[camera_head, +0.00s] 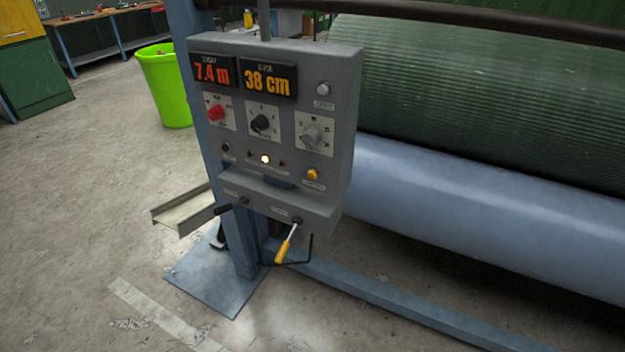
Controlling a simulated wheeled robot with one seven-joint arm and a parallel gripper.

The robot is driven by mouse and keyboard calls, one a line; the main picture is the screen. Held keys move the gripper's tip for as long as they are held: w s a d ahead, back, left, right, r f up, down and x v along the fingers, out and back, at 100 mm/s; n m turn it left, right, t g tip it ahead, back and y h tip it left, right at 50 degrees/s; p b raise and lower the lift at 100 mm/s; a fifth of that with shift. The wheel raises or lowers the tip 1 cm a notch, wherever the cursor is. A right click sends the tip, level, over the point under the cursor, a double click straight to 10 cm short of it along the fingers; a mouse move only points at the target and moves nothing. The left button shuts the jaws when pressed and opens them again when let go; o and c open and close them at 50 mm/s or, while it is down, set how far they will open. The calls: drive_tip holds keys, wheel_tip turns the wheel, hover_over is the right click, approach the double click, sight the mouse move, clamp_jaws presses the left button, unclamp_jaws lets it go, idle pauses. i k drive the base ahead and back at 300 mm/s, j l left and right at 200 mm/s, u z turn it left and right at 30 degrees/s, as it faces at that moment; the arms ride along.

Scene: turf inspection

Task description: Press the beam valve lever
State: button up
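A grey control box (345,110) is mounted on a blue post. On the ledge under it are two levers with small labels I cannot read. The left lever has a black handle (224,209) pointing left. The right lever has a yellow handle (284,251) on a pale shaft and hangs down and slightly left from its pivot. I cannot tell from the labels which one is the beam valve lever. My gripper is not in view.
The box carries two lit displays, red, black and grey knobs, a lit lamp and a yellow button (313,174). A large roller (480,210) with dark green ribbed material above it fills the right. A green bin (165,85) stands behind left. Floor in front is clear.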

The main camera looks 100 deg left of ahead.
sight(217, 211)
drive_tip(key=u, duration=2.95)
drive_tip(key=j, duration=0.5)
drive_tip(key=k+j+u, duration=0.1)
drive_tip(key=j, duration=0.4)
